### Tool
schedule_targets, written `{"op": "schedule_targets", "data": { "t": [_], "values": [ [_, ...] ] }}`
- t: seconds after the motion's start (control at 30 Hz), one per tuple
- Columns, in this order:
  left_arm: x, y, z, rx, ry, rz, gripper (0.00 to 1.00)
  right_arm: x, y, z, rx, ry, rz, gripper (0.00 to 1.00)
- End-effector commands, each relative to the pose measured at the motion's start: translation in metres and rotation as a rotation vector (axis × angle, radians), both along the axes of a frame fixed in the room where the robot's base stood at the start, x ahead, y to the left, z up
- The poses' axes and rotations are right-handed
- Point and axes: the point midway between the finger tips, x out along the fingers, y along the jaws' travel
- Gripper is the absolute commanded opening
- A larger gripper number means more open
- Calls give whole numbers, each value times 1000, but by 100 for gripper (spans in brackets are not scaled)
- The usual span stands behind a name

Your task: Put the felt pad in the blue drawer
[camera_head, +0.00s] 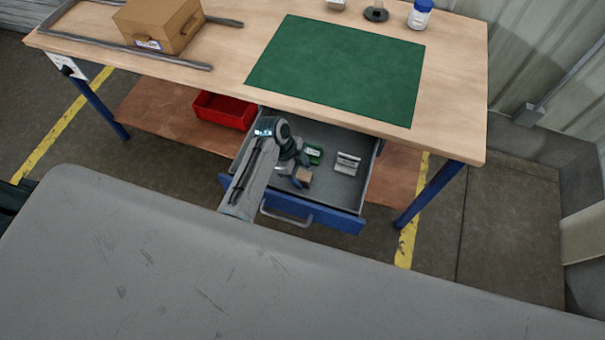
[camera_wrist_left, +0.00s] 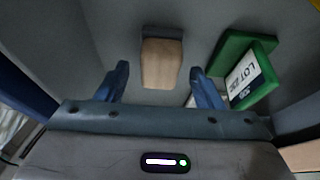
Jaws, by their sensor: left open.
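The blue drawer (camera_head: 338,219) is pulled out under the workbench, its grey inside showing. A small tan block with a grey end (camera_head: 304,175), which may be the felt pad, lies in the drawer. In the left wrist view this tan piece (camera_wrist_left: 161,64) lies beyond the fingertips, in line with the gap between them. My left gripper (camera_head: 294,180) is inside the drawer's outline, close to the tan piece. In the wrist view the left gripper's fingers (camera_wrist_left: 160,85) are apart with nothing between them. My right gripper is not in view.
The drawer also holds a green box with a LOT label (camera_wrist_left: 252,72) and a silvery piece (camera_head: 347,164). A red bin (camera_head: 224,110) stands on the lower shelf.

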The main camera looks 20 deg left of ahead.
Motion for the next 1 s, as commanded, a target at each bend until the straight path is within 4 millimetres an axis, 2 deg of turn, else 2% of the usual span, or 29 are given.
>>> {"op": "schedule_targets", "data": {
  "t": [0.3, 0.5, 0.67, 1.0],
  "values": [
    [2, 27, 62, 3, -5, -1, 61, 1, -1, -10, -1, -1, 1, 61],
    [2, 38, 89, 1, -3, -1, 61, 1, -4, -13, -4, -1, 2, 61],
    [1, 41, 97, 1, -1, -1, 61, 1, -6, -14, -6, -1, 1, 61],
    [1, 41, 97, 0, 0, -1, 61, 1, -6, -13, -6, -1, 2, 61]
  ]
}}
